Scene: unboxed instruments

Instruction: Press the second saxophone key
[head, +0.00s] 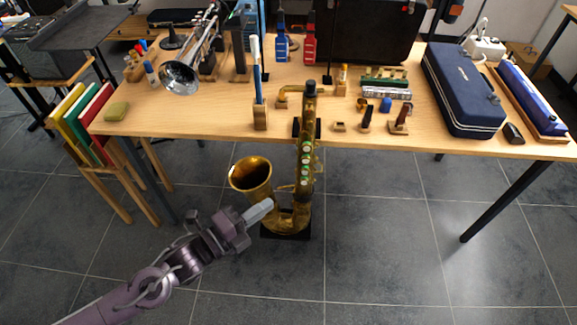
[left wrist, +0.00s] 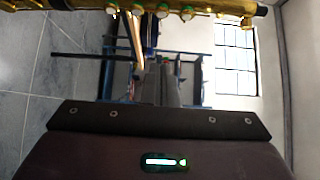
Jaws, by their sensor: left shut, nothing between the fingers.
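A brass saxophone (head: 305,190) stands upright on a dark base in front of the table, its bell (head: 250,173) opening to the left. Several pale green keys (head: 305,158) run in a column down its body tube. In the left wrist view the saxophone (left wrist: 230,6) lies across the top edge, with the keys (left wrist: 162,11) in a row. My left gripper (head: 266,206) is shut and empty, its pale fingertips just below the bell and left of the lower body tube, lower than the keys. Whether the fingertips touch the saxophone is unclear. My right gripper is in neither view.
The wooden table (head: 220,112) behind the saxophone holds a trumpet (head: 182,75), a blue case (head: 462,90), small stands and mouthpieces. A rack of coloured books (head: 85,115) stands at the left. The tiled floor (head: 380,240) right of the saxophone is clear.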

